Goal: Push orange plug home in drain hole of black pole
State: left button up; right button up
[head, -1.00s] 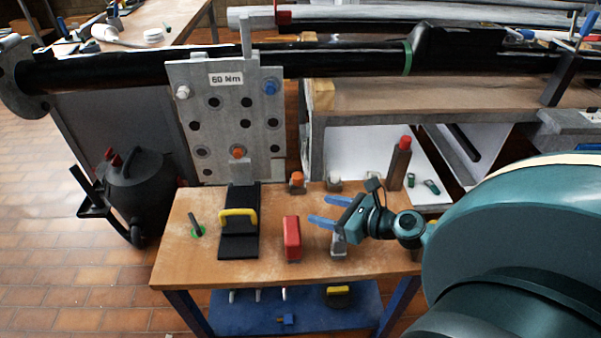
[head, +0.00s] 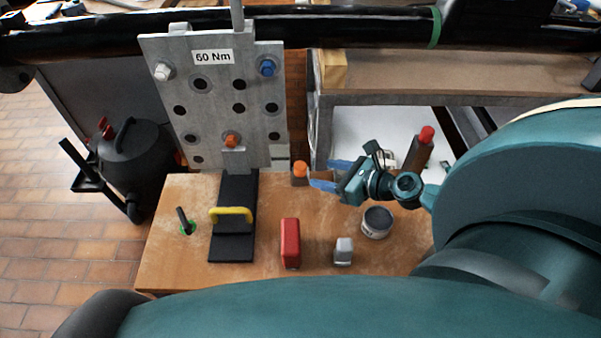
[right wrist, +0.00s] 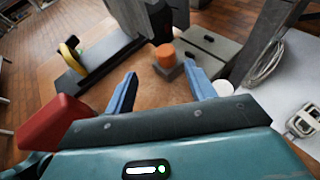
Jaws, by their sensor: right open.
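The orange plug (head: 300,169) stands on a small dark block at the back of the wooden table, below the right edge of the grey plate. It also shows in the right wrist view (right wrist: 166,55), beyond and between the fingers. My right gripper (head: 322,174) is open, its blue fingers pointing at the plug from the right, with no visible contact. The black pole (head: 90,42) runs across the back behind the plate. I cannot make out its drain hole. My left gripper is not in view.
The grey plate (head: 210,105) has several holes, a blue bolt (head: 267,68) and an orange piece (head: 232,141). On the table are a yellow-handled black fixture (head: 232,248), a red block (head: 290,243), a grey block (head: 343,251) and a round pot (head: 377,222). A red-topped post (head: 416,155) stands right of my gripper.

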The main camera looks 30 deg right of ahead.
aim_at(301, 165)
jog(key=x, duration=0.4)
jog(key=shift+w+f, duration=0.1)
jog(key=shift+w, duration=0.15)
jog(key=x, duration=0.4)
jog(key=shift+w+d+b, duration=0.1)
jog(key=shift+d+b, duration=0.15)
jog(key=shift+b, duration=0.05)
jog(key=shift+w+a+f, duration=0.25)
jog(key=shift+w+f, duration=0.05)
jog(key=shift+w, duration=0.2)
jog(key=shift+c, duration=0.2)
jog(key=c, duration=1)
jog(key=shift+r, duration=0.1)
